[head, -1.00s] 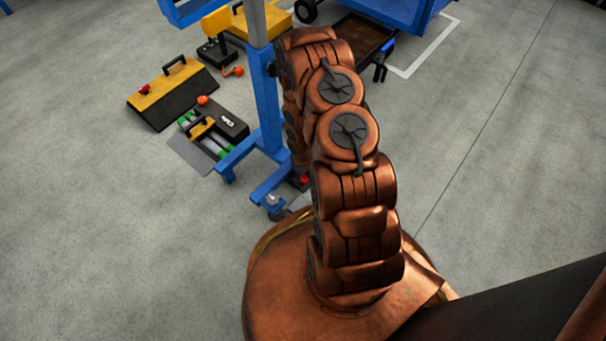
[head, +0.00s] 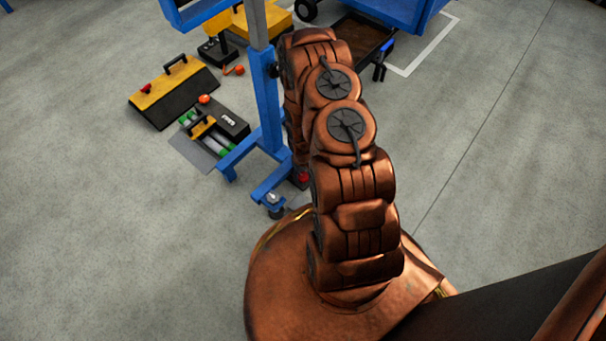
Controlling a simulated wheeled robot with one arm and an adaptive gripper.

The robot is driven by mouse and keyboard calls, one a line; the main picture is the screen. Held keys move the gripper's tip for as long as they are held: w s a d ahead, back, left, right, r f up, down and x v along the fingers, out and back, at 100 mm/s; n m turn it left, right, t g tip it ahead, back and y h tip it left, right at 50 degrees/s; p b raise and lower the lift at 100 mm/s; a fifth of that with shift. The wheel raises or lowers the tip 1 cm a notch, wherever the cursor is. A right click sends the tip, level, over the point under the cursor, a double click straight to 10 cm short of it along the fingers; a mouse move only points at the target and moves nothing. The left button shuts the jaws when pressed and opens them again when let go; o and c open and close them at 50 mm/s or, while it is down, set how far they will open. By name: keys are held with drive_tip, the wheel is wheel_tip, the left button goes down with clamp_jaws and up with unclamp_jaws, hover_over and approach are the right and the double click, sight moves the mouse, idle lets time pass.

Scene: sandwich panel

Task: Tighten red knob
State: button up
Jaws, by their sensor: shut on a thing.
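No red knob can be made out for certain. A small red and dark part (head: 302,178) shows low beside my arm, near the blue frame's foot; I cannot tell what it is. The blue upright frame (head: 267,110) stands just left of my arm. My copper arm rises from my base and bends over at the top, close to the frame. Its far end goes down behind its own links, so my gripper and whatever it holds are hidden.
Another yellow box (head: 263,22) stands behind the frame. A blue cart (head: 395,12) is at the top. The floor at right is clear.

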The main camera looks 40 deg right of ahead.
drive_tip(key=o, duration=1.2)
drive_tip(key=shift+c, duration=0.2)
drive_tip(key=n+b, duration=0.2)
drive_tip(key=n, duration=0.1)
drive_tip(key=shift+f, duration=0.2)
drive_tip(key=n+b, duration=0.2)
drive_tip(key=n, duration=0.3)
drive_tip(key=shift+b, duration=0.3)
wheel_tip(320, 180, up, 18)
drive_tip(key=m+h+p, duration=0.1)
drive_tip(key=p, duration=0.4)
wheel_tip(320, 180, up, 14)
drive_tip(key=m+g+h+p, duration=0.1)
drive_tip(key=m+g, duration=0.1)
hover_over(304, 175)
drive_tip(key=s+a, duration=0.2)
drive_tip(key=s, duration=0.1)
drive_tip(key=shift+a+r, duration=0.35)
drive_tip(key=shift+r, duration=0.15)
